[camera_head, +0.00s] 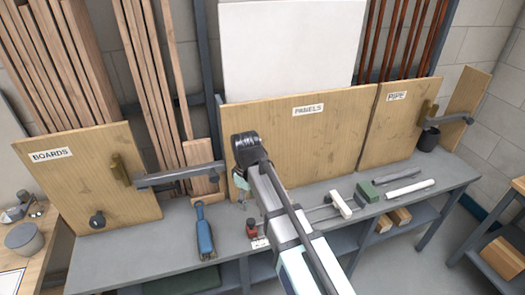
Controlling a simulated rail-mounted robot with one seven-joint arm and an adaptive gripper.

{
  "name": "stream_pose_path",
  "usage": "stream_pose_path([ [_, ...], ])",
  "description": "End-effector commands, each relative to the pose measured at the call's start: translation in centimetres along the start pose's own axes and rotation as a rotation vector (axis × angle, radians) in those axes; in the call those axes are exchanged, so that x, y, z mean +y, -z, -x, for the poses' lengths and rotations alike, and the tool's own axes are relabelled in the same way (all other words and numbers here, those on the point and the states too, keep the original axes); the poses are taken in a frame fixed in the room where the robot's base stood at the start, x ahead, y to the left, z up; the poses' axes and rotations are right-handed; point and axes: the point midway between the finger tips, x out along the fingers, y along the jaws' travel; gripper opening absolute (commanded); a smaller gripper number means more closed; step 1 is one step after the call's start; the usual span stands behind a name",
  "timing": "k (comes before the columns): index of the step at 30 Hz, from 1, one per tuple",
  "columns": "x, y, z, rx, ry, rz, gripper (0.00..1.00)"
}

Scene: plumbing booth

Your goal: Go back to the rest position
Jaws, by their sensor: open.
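My arm reaches in from the bottom of the head view to the middle of the bench, in front of the panel rack. My gripper (246,152) seems to be the dark end of the arm, seen from behind, and its jaws are open. The fingers are hard to make out from here. I see nothing held in it. It appears in front of the wooden board labelled PANELS (308,133); I cannot tell how far from it.
Metal bars (180,175) project near the BOARDS bin (85,175).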

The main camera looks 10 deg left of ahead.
Motion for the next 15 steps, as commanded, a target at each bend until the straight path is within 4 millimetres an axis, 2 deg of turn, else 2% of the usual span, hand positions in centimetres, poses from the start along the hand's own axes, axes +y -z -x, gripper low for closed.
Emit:
stream_pose_path([
  [4, 0.7, -1.7, -1.5, -0.001, 0.001, -0.057, 0.6],
  [7, 1.9, -4.6, -4.2, -0.003, 0.002, -0.166, 0.6],
  [11, 3.5, -10.7, -9.1, -0.005, 0.003, -0.389, 0.6],
  [15, 4.3, -17.9, -14.4, -0.003, 0.001, -0.662, 0.6],
])
